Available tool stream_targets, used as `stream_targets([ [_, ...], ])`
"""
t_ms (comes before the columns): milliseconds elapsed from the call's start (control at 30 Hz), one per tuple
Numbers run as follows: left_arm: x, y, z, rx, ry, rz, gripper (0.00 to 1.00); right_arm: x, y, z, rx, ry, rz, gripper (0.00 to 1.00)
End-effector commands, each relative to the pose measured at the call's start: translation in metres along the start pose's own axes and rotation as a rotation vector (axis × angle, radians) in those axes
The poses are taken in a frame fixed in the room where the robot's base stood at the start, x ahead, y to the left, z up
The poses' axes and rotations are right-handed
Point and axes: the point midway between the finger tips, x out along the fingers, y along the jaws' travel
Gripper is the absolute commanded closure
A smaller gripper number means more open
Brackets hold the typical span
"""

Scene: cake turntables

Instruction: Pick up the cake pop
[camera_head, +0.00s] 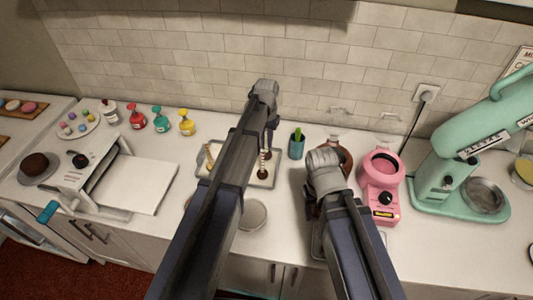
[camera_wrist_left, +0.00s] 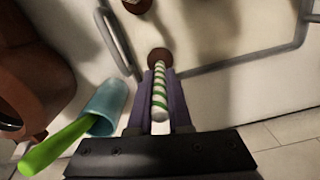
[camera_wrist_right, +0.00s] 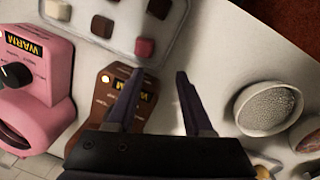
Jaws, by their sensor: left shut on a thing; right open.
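The cake pop (camera_wrist_left: 160,57) has a round brown head and a green-and-white striped stick (camera_wrist_left: 160,95). My left gripper (camera_wrist_left: 159,78) is shut on the stick, with the head beyond the fingertips, over the pale tray surface. In the head view the cake pop (camera_head: 262,172) is head down at the tray (camera_head: 240,182), under my left gripper (camera_head: 267,148). I cannot tell if the head touches the tray. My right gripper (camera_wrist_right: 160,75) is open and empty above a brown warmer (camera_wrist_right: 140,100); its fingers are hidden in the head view.
A teal cup (camera_head: 296,150) with a green tool stands right of the tray. A pink warmer (camera_head: 382,170) and mint mixer (camera_head: 470,150) are at the right. A bowl (camera_head: 253,214) sits in front. A white machine (camera_head: 100,175) is at the left.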

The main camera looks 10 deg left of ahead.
Motion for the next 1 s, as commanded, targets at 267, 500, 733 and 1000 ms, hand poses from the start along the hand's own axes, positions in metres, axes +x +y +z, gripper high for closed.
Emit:
stream_targets([
  [267,0.000,0.000,0.000,0.000,0.000,0.000,1.00,0.000,0.000,0.000,0.000,0.000,0.000,0.49],
  [500,-0.005,0.000,0.000,0.000,0.000,0.000,1.00,-0.005,0.001,0.000,0.000,0.000,0.000,0.49],
  [733,-0.028,0.000,0.000,0.000,0.000,0.000,1.00,-0.027,0.003,0.002,-0.001,0.000,0.000,0.49],
  [1000,-0.069,0.000,0.000,0.000,0.000,0.000,1.00,-0.069,0.006,0.004,0.003,0.000,-0.001,0.49],
])
